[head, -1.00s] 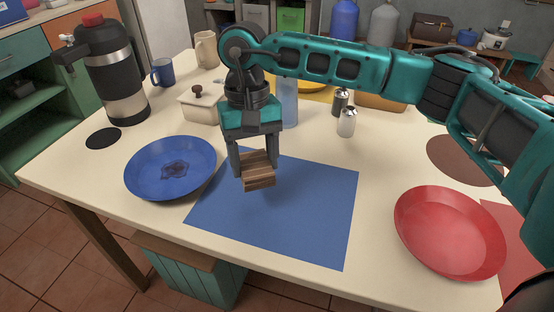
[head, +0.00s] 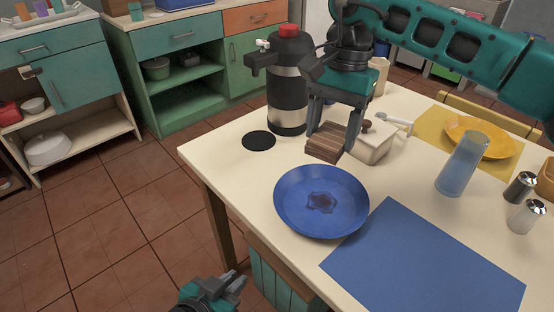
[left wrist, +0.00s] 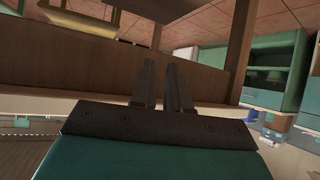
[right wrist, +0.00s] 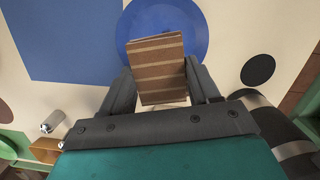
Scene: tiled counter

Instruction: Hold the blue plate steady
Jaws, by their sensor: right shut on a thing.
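The blue plate (head: 290,205) lies on the cream counter, with a dark star-shaped patch (head: 321,202) at its middle. It also shows at the top of the right wrist view (right wrist: 196,30). My right gripper (head: 335,140) is shut on a striped brown wooden block (head: 325,143), above the counter just behind the plate. The block also shows between its fingers in the right wrist view (right wrist: 158,70). My left gripper (head: 234,284) is low, in front of the counter and clear of the plate. Its fingers are slightly apart and empty in the left wrist view (left wrist: 160,80).
A blue mat (head: 425,262) lies right of the plate. A black-and-steel flask (head: 287,95), a black disc (head: 259,140) and a lidded cream pot (head: 374,145) stand behind it. A blue glass (head: 462,165) and two shakers stand right. A green crate (head: 270,275) is below the edge.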

